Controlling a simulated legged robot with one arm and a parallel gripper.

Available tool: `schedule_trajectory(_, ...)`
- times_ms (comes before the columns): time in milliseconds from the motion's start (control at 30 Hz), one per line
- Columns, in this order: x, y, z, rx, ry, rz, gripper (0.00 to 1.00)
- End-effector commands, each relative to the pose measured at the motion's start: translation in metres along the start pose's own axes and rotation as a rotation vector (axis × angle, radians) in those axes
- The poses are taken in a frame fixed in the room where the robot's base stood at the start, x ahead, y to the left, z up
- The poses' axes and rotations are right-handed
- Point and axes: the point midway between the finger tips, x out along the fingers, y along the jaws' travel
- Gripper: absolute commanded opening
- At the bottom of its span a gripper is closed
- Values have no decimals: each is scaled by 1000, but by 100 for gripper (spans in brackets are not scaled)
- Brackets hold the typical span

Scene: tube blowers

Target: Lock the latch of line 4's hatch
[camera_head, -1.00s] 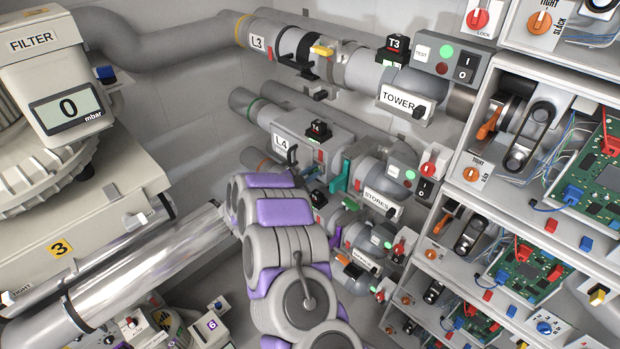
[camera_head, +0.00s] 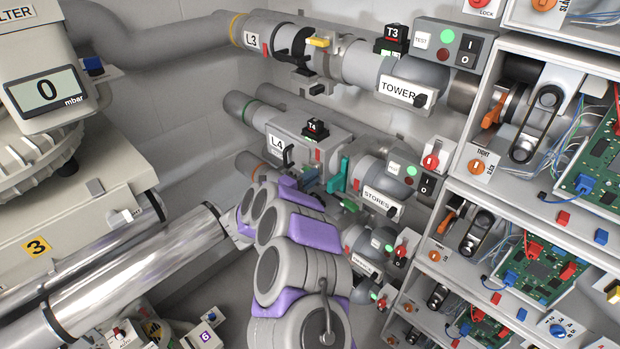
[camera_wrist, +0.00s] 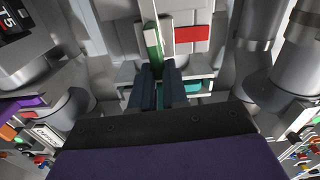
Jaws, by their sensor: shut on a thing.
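Line 4's pipe unit, labelled L4 (camera_head: 277,145), is at the middle of the head view. It has a black handle (camera_head: 288,156), a red block (camera_head: 319,156) and an upright teal lever (camera_head: 338,180). My gripper is mostly hidden behind my own arm in the head view. In the wrist view my gripper's dark fingers (camera_wrist: 162,92) are closed together around the lower end of a green strip (camera_wrist: 153,45). A red block (camera_wrist: 192,34) sits just right of the strip on a grey plate. I cannot tell from the wrist view which line this strip belongs to.
A black box marked T5 (camera_wrist: 15,20) shows at the wrist view's upper left. Grey pipes (camera_wrist: 310,55) stand close on the right. In the head view, line 3's pipe (camera_head: 365,65) runs above, electronics shelves (camera_head: 520,190) stand right, and silver tubes (camera_head: 140,265) lie left.

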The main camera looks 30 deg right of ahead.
Motion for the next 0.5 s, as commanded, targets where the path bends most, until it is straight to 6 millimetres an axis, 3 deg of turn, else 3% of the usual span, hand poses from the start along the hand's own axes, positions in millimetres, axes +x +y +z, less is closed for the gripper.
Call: schedule_trajectory(500, 0, 6, -1, 83, 2, 7, 0)
